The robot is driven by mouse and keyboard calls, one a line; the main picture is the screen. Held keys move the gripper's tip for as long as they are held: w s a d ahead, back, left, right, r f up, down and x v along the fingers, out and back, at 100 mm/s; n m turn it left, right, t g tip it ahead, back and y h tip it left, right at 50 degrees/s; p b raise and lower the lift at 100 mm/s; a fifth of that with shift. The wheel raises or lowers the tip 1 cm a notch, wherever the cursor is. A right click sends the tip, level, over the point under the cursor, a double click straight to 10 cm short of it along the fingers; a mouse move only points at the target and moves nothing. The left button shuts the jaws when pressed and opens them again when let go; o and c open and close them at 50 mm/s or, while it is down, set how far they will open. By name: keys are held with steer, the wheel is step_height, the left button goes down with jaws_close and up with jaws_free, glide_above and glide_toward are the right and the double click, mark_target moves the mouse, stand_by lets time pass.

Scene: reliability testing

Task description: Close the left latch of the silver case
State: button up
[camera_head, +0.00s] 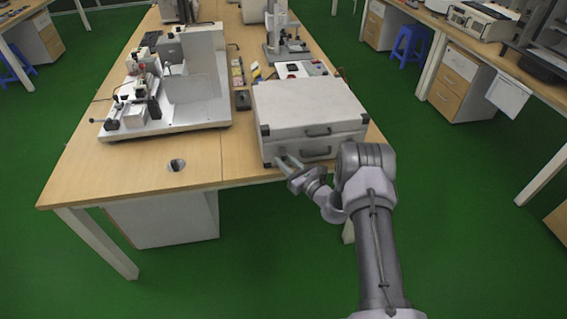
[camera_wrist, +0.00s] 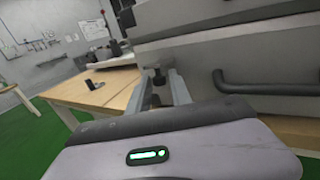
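The silver case (camera_head: 305,103) lies on the wooden table near its front edge, its lid down. Its front faces me, with a dark handle on the upper half and another on the lower half. In the wrist view the case front (camera_wrist: 235,55) fills the upper right, with one dark handle (camera_wrist: 265,87). A small dark piece, seemingly the left latch (camera_wrist: 159,76), shows near the left end of the front, between my fingers in the picture. My gripper (camera_head: 284,161) is open at the lower left of the case front. Its fingers (camera_wrist: 157,92) stand apart; contact with the latch cannot be told.
A white-based test rig (camera_head: 190,105) stands on the table left of the case. A small dark box (camera_head: 242,100) sits close to the case's left side. Bare tabletop (camera_head: 110,165) lies at the front left; open green floor is in front.

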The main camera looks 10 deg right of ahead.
steer(key=shift+w+a, duration=0.2)
steer(key=shift+w, duration=0.15)
jaws_close()
